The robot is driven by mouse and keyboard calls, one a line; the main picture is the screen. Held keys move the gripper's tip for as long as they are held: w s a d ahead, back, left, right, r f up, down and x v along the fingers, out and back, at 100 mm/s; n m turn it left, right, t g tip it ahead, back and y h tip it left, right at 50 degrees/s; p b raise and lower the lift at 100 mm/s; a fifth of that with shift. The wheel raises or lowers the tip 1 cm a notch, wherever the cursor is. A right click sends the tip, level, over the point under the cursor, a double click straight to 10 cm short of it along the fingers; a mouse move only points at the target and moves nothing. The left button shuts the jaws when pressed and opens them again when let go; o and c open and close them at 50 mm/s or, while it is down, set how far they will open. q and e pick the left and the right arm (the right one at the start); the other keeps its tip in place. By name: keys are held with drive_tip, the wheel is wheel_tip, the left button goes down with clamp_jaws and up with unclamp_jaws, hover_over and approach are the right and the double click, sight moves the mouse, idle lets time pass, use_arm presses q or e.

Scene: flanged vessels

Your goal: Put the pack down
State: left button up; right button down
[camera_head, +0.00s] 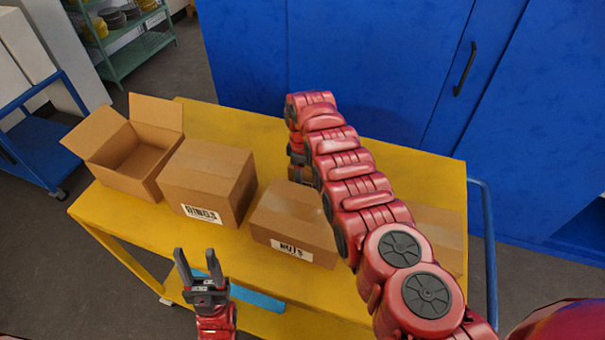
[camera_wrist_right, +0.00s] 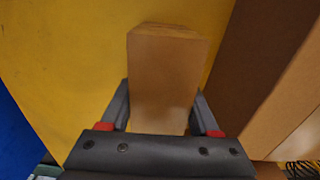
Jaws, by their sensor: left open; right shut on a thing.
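The pack is a small plain brown carton (camera_wrist_right: 165,75). My right gripper (camera_wrist_right: 163,108) is shut on it, with one finger on each side, in the right wrist view. In the head view only a little of the pack (camera_head: 300,174) shows, behind the NUTS box, and my right arm hides most of the gripper. The pack is over the yellow table top (camera_wrist_right: 70,60); I cannot tell whether it touches it.
On the yellow table (camera_head: 225,122) stand an open empty box (camera_head: 118,172), a closed RINGS box (camera_head: 205,180), a closed NUTS box (camera_head: 290,220) and another box (camera_head: 438,235) partly behind my arm. Blue cabinets (camera_head: 370,60) stand behind. Bare table shows behind the boxes.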

drive_tip(key=shift+f, duration=0.2)
drive_tip(key=shift+c, duration=0.6)
unclamp_jaws()
drive_tip(key=shift+r, duration=0.3)
wheel_tip(320, 180, up, 11)
drive_tip(key=b, duration=0.3)
drive_tip(key=shift+r, duration=0.4)
